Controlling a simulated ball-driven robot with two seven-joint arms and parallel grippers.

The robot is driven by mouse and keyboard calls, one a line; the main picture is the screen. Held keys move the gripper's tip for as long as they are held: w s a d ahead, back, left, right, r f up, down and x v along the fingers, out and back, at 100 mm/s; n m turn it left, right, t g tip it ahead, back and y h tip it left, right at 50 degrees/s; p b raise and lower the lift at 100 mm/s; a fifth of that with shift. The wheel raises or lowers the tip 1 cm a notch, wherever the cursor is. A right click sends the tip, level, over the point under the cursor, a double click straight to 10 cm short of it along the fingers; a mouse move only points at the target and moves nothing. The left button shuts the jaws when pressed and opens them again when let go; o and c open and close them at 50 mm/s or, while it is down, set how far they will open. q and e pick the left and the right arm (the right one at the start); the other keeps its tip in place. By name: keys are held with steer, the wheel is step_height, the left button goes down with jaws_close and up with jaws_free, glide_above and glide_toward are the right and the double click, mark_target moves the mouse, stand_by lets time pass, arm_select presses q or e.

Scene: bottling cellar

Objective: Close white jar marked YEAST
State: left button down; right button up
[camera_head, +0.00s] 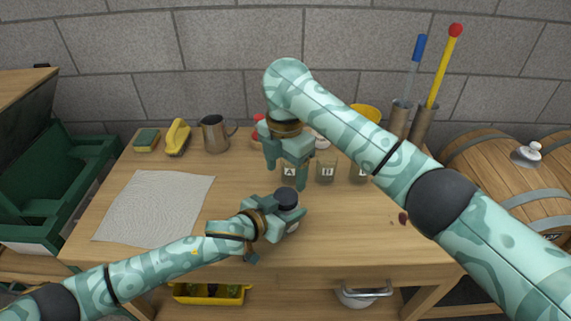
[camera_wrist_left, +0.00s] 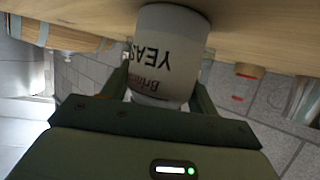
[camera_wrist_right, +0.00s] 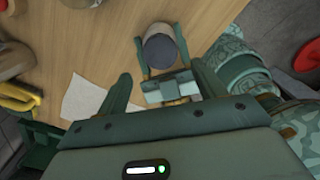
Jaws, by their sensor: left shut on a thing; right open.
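The white jar (camera_head: 293,227) stands upright near the front middle of the table. Its dark round lid (camera_head: 287,197) sits on top; I cannot tell whether it is fully tightened. In the left wrist view the jar (camera_wrist_left: 172,50) appears upside down with YEAST on its side. My left gripper (camera_head: 283,218) is shut around the jar's body. My right gripper (camera_head: 286,170) is open and empty, above and behind the jar, pointing down. In the right wrist view the lid (camera_wrist_right: 160,50) lies beyond my open fingers, with my left gripper (camera_wrist_right: 168,86) beside it.
Lettered glasses (camera_head: 327,171) stand behind the jar, partly behind my right arm. A pale cloth (camera_head: 155,207) lies at left. A sponge (camera_head: 147,140), yellow brush (camera_head: 177,138) and metal jug (camera_head: 215,134) line the back left. Tall metal holders (camera_head: 421,124) stand back right.

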mark_target(285, 196)
step_height(285, 196, down, 7)
steer(key=shift+r, duration=0.1)
stand_by(0.4)
steer(key=c, duration=1)
steer(key=m, duration=0.5)
steer(key=o, duration=1.1)
step_height(285, 196, up, 12)
